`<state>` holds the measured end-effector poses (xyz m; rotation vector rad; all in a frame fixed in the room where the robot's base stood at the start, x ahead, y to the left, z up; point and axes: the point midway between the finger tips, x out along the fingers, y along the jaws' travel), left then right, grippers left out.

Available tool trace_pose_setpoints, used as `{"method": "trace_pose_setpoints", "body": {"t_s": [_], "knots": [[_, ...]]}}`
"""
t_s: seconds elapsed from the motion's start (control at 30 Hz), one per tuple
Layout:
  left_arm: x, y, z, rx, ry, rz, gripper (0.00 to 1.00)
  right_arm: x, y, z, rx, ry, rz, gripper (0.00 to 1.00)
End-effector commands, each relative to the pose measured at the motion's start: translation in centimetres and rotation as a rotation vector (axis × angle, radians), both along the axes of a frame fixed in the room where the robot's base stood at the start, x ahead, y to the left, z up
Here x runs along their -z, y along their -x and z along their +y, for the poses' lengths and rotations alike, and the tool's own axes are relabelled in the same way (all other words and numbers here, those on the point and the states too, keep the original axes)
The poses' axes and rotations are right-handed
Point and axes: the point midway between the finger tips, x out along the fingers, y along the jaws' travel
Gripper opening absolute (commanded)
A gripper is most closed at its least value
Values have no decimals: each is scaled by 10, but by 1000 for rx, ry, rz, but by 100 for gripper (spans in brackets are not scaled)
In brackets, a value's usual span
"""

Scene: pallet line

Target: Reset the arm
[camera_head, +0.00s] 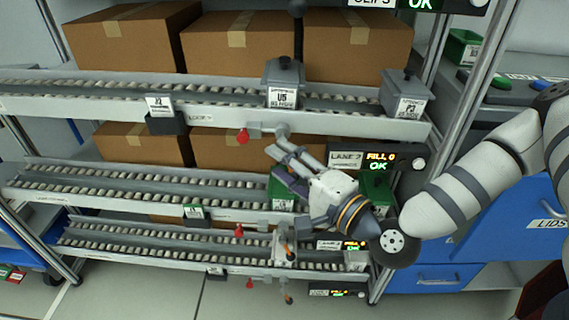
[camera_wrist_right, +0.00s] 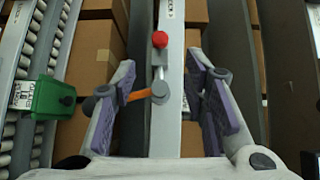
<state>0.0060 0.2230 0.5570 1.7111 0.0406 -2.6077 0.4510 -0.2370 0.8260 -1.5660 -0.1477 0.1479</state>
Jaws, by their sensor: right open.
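My right arm comes in from the right in the head view. Its right gripper (camera_head: 288,163) is in front of the roller rack, near the end of the middle lane. In the wrist view the right gripper (camera_wrist_right: 160,100) has its two purple-padded fingers spread apart, with nothing held between them. Beyond the fingers is a grey rail (camera_wrist_right: 170,75) with a red-knobbed lever (camera_wrist_right: 159,40). A lever with an orange part (camera_wrist_right: 138,95) shows beside the left finger. My left gripper is not in view.
Roller lanes (camera_head: 110,182) carry grey bins (camera_head: 284,85) and green bins (camera_head: 376,190). Cardboard boxes (camera_head: 240,45) stand behind. A red knob (camera_head: 243,136) hangs under the top lane. Blue drawers (camera_head: 428,278) are at right; clear floor (camera_head: 140,290) lies in front at lower left.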

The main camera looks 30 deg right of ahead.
Motion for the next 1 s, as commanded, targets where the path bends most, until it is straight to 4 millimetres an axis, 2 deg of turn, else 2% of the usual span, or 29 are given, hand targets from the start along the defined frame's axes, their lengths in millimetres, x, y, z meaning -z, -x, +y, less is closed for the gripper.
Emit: {"method": "trace_pose_setpoints", "body": {"t_s": [0.43,0.5,0.57,0.67,0.7,0.77,0.8,0.87,0.9,1.0], "knots": [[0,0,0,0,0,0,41,0,3,0,-1,0,1,40],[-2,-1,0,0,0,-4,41,7,6,7,-22,16,29,40],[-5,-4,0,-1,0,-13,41,25,14,25,-77,57,102,40],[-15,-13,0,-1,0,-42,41,81,55,70,-246,200,319,40],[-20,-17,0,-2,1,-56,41,107,81,86,-333,277,422,40],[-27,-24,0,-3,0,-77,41,141,127,102,-466,398,570,40],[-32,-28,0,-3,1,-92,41,162,161,106,-560,485,665,40],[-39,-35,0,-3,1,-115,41,185,215,105,-701,621,799,40],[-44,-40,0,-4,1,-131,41,196,249,98,-792,713,881,40],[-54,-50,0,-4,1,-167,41,209,321,67,-990,926,1056,40]]}}
